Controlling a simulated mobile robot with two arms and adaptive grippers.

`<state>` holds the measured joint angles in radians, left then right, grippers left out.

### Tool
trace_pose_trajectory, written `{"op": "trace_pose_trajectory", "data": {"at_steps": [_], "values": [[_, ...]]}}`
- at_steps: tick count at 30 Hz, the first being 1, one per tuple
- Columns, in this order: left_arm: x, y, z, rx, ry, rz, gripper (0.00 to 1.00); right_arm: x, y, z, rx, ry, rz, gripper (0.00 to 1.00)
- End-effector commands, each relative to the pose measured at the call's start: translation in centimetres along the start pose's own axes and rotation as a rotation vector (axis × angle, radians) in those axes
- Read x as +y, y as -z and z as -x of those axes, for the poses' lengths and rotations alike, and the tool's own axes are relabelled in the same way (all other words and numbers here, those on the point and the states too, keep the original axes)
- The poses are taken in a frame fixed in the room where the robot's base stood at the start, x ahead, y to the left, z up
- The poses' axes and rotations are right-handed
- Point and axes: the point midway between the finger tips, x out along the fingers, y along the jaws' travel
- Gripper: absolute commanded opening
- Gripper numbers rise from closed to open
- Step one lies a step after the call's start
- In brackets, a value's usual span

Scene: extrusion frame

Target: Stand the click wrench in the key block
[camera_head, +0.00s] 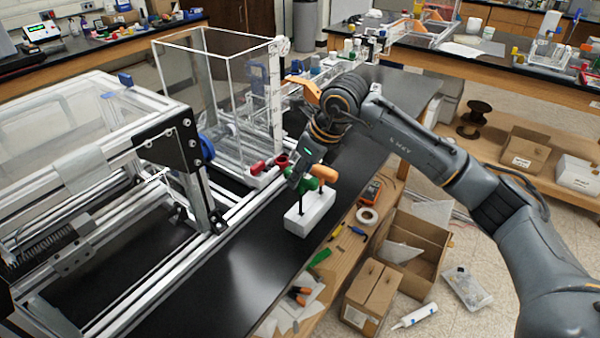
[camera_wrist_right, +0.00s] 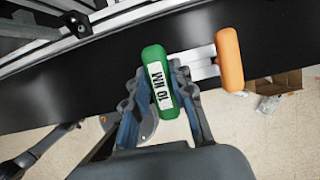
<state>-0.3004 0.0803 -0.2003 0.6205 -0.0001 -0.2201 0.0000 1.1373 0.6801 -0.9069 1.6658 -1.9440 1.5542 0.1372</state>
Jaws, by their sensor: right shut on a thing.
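The click wrench (camera_head: 311,184) has a green handle; in the right wrist view the handle (camera_wrist_right: 157,70) carries a white "10 NM" label. My right gripper (camera_head: 302,178) is shut on this handle, its fingers on either side of it in the wrist view. The white key block (camera_head: 312,216) stands on the black bench top below the gripper. The wrench's dark shaft points down at the block's top; I cannot tell whether its tip is in a hole. An orange-handled key (camera_head: 325,173) stands upright in the block, close beside the green handle. My left gripper is not in view.
Red-handled items (camera_head: 258,167) lie by the clear box (camera_head: 225,100) behind the block. The aluminium extrusion frame (camera_head: 190,170) runs along the left. A tape roll (camera_head: 367,216) and tools lie on the wooden ledge at right. The black bench (camera_head: 235,265) is clear in front.

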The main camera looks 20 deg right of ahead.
Motion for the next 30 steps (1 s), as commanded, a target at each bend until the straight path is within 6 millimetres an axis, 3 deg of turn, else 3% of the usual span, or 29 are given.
{"op": "trace_pose_trajectory", "data": {"at_steps": [30], "values": [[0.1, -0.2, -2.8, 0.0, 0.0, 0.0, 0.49, 0.0, 1.3, -3.0, 0.0, 0.0, 0.0, 0.0]]}}
